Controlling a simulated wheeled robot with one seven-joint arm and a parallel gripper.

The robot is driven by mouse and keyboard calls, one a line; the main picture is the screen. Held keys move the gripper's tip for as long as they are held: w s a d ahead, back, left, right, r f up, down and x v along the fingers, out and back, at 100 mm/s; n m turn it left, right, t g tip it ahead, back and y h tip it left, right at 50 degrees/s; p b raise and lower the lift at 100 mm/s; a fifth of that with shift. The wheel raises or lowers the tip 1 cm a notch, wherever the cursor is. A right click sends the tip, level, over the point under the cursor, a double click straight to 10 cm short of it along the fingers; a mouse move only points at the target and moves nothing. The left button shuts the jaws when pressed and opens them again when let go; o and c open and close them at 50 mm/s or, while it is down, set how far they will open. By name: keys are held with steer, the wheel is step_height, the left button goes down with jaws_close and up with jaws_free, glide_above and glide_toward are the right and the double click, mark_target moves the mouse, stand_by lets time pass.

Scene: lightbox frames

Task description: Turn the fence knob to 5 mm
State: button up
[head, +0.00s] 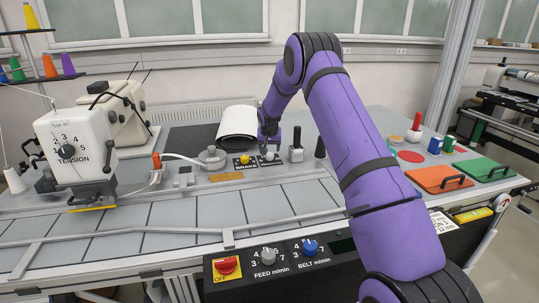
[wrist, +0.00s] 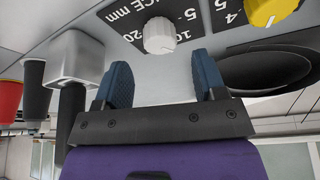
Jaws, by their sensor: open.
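The fence knob (wrist: 159,37) is a pale ribbed knob on a black label in the wrist view. The label is partly cut off but reads "CE mm", with figures including 5 and 10 around the knob. I cannot make out where its pointer stands. In the head view the knob (head: 268,157) is small and just below the hand. My gripper (wrist: 162,66) is open, with a blue finger to each side of the knob's line. The fingers look apart from the knob, with nothing between them. In the head view my gripper (head: 268,138) is dark and partly hidden by the arm.
A yellow knob (wrist: 275,10) sits beside the fence knob; it also shows in the head view (head: 245,160). A metal block with a black post (wrist: 75,75) stands on the other side. A dark round opening (wrist: 265,70) lies near the right finger.

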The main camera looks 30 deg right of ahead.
mark_target(270, 154)
steer(key=shift+x, duration=2.35)
steer(key=c, duration=0.9)
